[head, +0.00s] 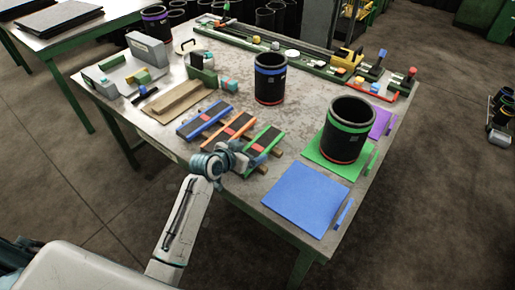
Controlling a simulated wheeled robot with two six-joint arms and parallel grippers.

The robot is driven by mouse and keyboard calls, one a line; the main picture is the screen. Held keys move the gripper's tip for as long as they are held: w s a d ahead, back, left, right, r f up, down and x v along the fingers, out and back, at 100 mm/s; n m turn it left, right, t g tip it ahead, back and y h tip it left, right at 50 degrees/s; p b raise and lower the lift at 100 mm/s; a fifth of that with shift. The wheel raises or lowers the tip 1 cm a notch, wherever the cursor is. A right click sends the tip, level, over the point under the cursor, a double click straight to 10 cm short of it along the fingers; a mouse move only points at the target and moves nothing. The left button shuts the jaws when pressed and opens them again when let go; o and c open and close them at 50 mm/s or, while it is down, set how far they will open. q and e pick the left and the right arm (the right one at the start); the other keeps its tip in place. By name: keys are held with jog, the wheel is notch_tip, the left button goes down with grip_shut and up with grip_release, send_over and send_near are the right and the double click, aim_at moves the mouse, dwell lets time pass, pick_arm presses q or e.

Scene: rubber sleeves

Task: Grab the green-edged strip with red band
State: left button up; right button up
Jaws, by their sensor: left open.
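The green-edged strip (268,138) is dark with green edges and is the rightmost of three strips lying slanted side by side near the table's front edge. My right gripper is not in view.
A black sleeve with a green band (349,135) stands on a green mat (318,155); a blue mat (305,197) lies nearer. A blue-banded sleeve (270,80) stands behind the strips. A cardboard piece (172,102) lies left. Fixtures line the back edge.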

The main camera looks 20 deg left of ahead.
aim_at(257, 148)
pick_arm(q)
jog(key=p+x, duration=0.1)
jog(key=x, duration=0.3)
jog(key=shift+d, duration=0.2)
jog(key=c, duration=1.1)
